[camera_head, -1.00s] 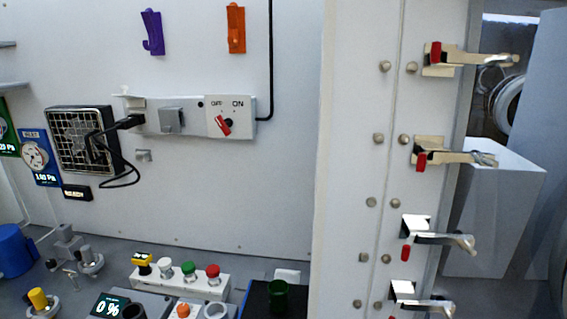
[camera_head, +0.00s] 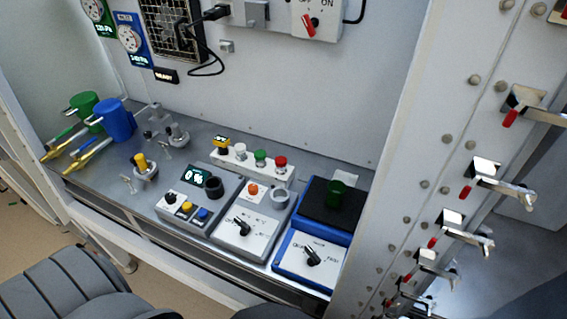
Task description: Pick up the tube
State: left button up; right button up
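A short dark green tube-like cylinder (camera_head: 337,193) stands upright on the black top of a blue box device (camera_head: 318,262) at the right end of the bench. I cannot tell for sure that it is the tube. A dark round holder (camera_head: 213,187) and a grey round holder (camera_head: 280,199) sit on the devices to its left; their insides are too small to read. Neither of my grippers is in view.
The grey bench (camera_head: 110,172) carries a green cylinder (camera_head: 83,103), a blue cylinder (camera_head: 118,120), a yellow-topped fitting (camera_head: 144,165) and a button bar (camera_head: 250,163). Metal latches (camera_head: 500,180) with red tips stick out at the right. A grey ribbed shape (camera_head: 62,292) fills the lower left.

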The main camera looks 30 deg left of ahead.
aim_at(281, 162)
jog(key=u, duration=1.2)
